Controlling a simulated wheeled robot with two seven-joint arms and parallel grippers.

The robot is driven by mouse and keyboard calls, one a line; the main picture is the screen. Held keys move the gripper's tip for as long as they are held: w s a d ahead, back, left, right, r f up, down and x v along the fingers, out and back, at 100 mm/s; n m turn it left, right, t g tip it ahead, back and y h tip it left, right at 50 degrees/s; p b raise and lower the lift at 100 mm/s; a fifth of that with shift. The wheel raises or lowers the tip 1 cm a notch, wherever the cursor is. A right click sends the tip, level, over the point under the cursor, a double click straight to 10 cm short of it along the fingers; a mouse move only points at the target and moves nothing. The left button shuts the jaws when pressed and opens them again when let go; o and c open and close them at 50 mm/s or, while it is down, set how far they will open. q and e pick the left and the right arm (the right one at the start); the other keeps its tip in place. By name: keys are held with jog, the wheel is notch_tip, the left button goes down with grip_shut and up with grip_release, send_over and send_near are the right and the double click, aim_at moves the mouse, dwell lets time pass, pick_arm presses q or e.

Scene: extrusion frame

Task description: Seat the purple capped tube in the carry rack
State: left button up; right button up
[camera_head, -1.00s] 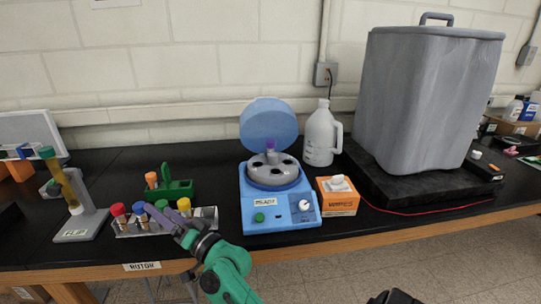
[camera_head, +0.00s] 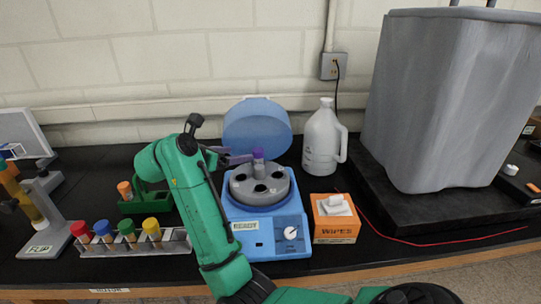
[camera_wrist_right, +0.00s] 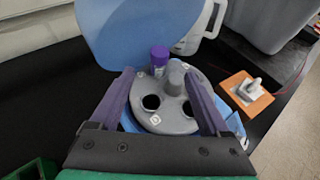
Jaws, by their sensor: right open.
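The purple-capped tube (camera_head: 258,154) stands upright in the far side of the grey rotor (camera_head: 242,188) of the open blue centrifuge. The right wrist view also shows its purple cap (camera_wrist_right: 159,54). My right gripper (camera_head: 236,159) is open and empty. Its purple fingers point at the rotor, with the tube beyond and between their tips in the wrist view; I see no grip on it. The green carry rack (camera_head: 157,204) stands at left with an orange-capped tube (camera_head: 125,190) in it. My arm partly hides the rack. My left gripper is out of view.
A white rack (camera_head: 176,246) holds tubes with red, blue, green and yellow caps. A wipes box (camera_head: 335,226), a white jug (camera_head: 321,145) and a large grey container (camera_head: 445,110) stand right of the centrifuge. The raised blue lid (camera_head: 250,120) is behind the rotor.

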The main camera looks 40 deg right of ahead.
aim_at(257, 150)
jog(key=p+x, duration=0.2)
jog(key=x, duration=0.1)
jog(key=p+x, duration=0.3)
jog(key=x, duration=0.1)
jog(key=p+x, duration=0.2)
jog(key=x, duration=0.1)
jog(key=shift+w+d+r, duration=0.15)
jog(key=shift+d+r, duration=0.1)
jog(key=shift+d, duration=0.25)
jog(key=shift+d+f, duration=0.15)
jog(key=shift+f, duration=0.05)
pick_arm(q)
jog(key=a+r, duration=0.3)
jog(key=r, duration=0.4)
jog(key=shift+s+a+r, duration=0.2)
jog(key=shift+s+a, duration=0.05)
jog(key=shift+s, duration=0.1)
pick_arm(e)
grip_shut()
